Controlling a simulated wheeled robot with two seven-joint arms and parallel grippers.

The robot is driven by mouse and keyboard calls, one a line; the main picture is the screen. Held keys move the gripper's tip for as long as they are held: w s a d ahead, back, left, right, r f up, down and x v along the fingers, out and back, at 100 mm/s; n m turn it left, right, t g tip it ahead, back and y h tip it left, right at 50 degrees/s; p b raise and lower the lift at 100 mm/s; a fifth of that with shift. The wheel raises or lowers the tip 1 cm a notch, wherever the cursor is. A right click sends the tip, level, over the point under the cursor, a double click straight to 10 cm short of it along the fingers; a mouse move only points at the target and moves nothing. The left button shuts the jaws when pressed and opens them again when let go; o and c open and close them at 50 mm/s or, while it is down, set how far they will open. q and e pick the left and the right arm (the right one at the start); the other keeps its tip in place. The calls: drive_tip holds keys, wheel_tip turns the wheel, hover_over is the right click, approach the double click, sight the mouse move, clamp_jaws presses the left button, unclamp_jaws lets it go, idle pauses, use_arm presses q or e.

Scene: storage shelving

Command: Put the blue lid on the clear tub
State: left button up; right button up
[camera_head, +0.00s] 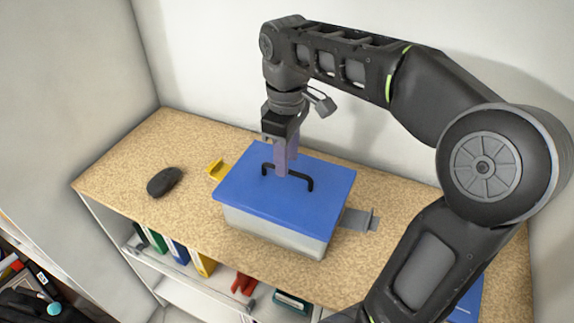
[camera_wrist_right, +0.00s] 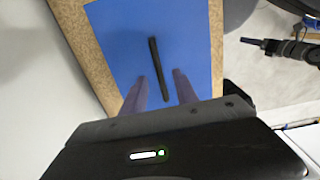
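The blue lid (camera_head: 315,200) lies flat over the top of the clear tub (camera_head: 275,236) on the shelf top, covering its opening; I cannot tell if it is pressed fully down. The lid has a black bar handle (camera_head: 304,178), which also shows in the right wrist view (camera_wrist_right: 154,60). My right gripper (camera_head: 282,168) points down at the handle. In the right wrist view its two fingers (camera_wrist_right: 160,90) are apart, one on each side of the handle. A dark arm part (camera_wrist_right: 285,47) at the right of that view looks like my left arm; its finger state is unclear.
A yellow piece (camera_head: 217,170) sticks out left of the tub and a grey flat piece (camera_head: 360,220) right of it. A black mouse (camera_head: 164,181) lies on the speckled shelf top (camera_head: 150,135). Binders (camera_head: 178,250) stand below. Walls close the back and left.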

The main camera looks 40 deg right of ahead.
wheel_tip(320, 180, up, 4)
drive_tip(key=shift+f+p, duration=0.1)
drive_tip(key=shift+p, duration=1.15)
